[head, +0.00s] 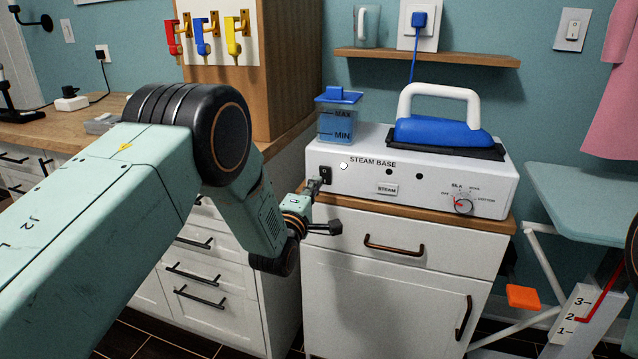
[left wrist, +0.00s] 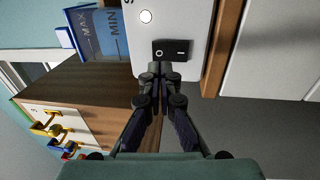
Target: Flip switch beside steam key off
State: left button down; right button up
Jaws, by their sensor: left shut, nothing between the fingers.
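The white steam base (head: 335,155) stands on a wooden-topped cabinet. A small black rocker switch (head: 325,174) is on its front face at the left end; the STEAM key (head: 387,189) is farther right on the same face. In the left wrist view the switch (left wrist: 172,50) shows a circle mark and a line mark. My left gripper (head: 316,187) is shut and empty, with its tips (left wrist: 160,69) right at the edge of the switch. I cannot tell whether they touch it. Which side of the rocker is pressed in is unclear. My right gripper is not in view.
A blue-and-white iron (head: 437,120) rests on top of the base, beside a blue water tank (head: 340,118). A dial (head: 463,206) is at the front right. A wooden cupboard (head: 285,70) stands behind on the left. An ironing board (head: 580,200) is at the right.

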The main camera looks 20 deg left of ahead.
aim_at(323, 170)
pick_arm(q)
jog(key=w, duration=0.3)
jog(key=shift+w+r+b, duration=0.1)
jog(key=shift+b, duration=0.3)
jog(key=shift+w, duration=0.15)
jog(key=shift+r, duration=0.1)
jog(key=shift+w+d+r, duration=0.1)
jog(key=shift+w+r, duration=0.15)
jog(key=shift+w, duration=0.05)
jog(key=shift+s, duration=0.15)
